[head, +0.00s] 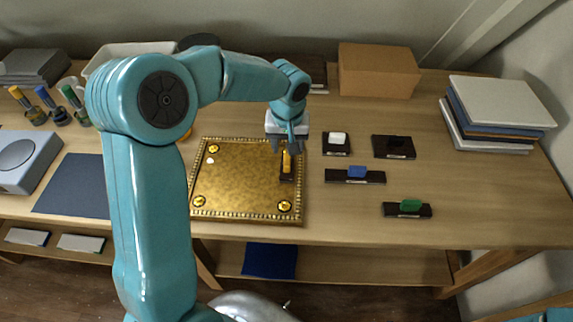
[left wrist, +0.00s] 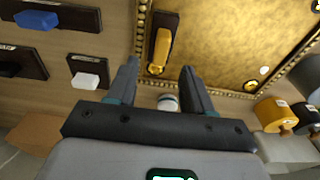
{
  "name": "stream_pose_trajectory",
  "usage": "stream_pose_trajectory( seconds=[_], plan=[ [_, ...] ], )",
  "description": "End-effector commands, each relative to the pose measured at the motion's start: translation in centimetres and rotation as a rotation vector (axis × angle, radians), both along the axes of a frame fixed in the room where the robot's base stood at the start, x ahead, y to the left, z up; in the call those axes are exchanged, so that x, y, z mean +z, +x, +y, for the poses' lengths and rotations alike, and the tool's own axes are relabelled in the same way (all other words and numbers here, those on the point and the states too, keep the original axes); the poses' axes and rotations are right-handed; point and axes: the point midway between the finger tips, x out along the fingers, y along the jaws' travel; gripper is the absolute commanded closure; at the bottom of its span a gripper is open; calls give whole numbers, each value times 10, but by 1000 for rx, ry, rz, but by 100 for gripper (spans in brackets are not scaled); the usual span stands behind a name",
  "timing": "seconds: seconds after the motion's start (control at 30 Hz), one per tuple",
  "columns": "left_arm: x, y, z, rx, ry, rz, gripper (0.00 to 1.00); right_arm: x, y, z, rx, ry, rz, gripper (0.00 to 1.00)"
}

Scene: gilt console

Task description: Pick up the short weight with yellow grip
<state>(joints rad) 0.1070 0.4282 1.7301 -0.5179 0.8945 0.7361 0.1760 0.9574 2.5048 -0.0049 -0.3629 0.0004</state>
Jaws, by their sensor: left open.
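The short weight with a yellow grip (head: 286,174) has a dark base and lies on the gilt tray (head: 235,215), near its right side. In the left wrist view the yellow grip (left wrist: 161,48) lies just beyond the fingertips, roughly in line with the gap. My left gripper (head: 289,148) is open over the tray's back right part and points down at the weight. In the left wrist view nothing is held between its fingers (left wrist: 158,68). The gripper partly covers the weight's far end in the head view. My right gripper is not in view.
Dark weights with white (head: 337,139), blue (head: 357,172) and green (head: 410,205) grips, plus a dark block (head: 394,147), lie right of the tray. A cardboard box (head: 378,70) and stacked books (head: 497,110) stand behind. The table's right front is clear.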

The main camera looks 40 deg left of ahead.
Motion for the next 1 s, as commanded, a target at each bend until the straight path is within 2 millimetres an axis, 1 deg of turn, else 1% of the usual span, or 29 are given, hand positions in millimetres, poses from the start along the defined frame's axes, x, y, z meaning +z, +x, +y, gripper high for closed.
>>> stream_pose_trajectory(
  seconds=[0.07, 0.2, 0.3, 0.4, 0.6, 0.63, 0.67, 0.7, 0.77, 0.8, 1.0],
  plan=[
    [-7, 0, 1, -2, 0, 4, 49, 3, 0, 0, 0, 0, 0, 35],
    [-29, -1, 4, -1, 0, 7, 49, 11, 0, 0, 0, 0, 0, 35],
    [-44, 1, 5, -1, 0, 5, 49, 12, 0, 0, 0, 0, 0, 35],
    [-52, 3, 6, -1, 0, 2, 49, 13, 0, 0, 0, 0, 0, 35],
    [-53, 3, 6, -1, 0, 0, 49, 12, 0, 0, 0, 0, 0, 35],
    [-53, 3, 6, -1, 0, 0, 52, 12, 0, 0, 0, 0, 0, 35],
    [-53, 3, 6, -1, 0, 0, 62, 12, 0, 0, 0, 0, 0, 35],
    [-53, 3, 6, -1, 0, 0, 75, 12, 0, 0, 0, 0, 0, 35],
    [-53, 3, 6, -1, 0, 0, 94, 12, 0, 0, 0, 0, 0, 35],
    [-53, 3, 6, -1, 0, 0, 100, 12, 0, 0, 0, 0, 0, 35],
    [-52, 3, 6, -1, 0, 0, 100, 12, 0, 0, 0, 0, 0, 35]
  ],
)
